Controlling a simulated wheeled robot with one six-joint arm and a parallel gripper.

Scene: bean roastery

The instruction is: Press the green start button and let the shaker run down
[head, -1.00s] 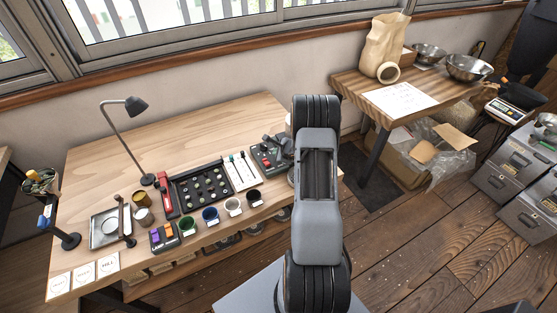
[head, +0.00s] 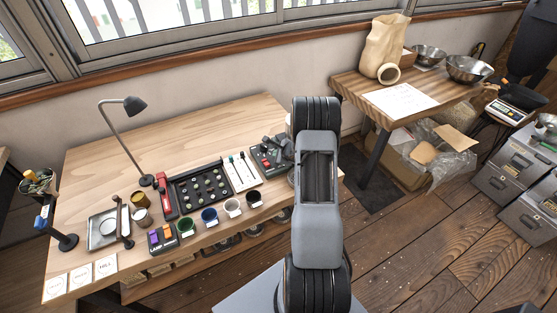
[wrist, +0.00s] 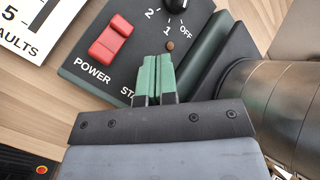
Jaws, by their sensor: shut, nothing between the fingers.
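The control panel (wrist: 125,25) fills the upper middle of the wrist view, with a red POWER rocker (wrist: 110,38) and a black dial (wrist: 176,4) marked OFF, 1 and 2. A label starting "STA" is partly covered by my gripper (wrist: 158,62). My gripper is shut, its two green fingertips together over the panel, below the dial. The green start button is not visible; I cannot tell whether the fingertips touch it. In the head view the panel (head: 262,163) is at the right of the wooden bench. I cannot make out the shaker or whether anything runs.
A dark metal cylinder (wrist: 285,110) stands close right of my gripper in the wrist view. On the bench (head: 100,170) are a black sample tray (head: 198,186), a white card with marks (head: 242,172), several cups and a lamp (head: 135,105). The back of the bench is clear.

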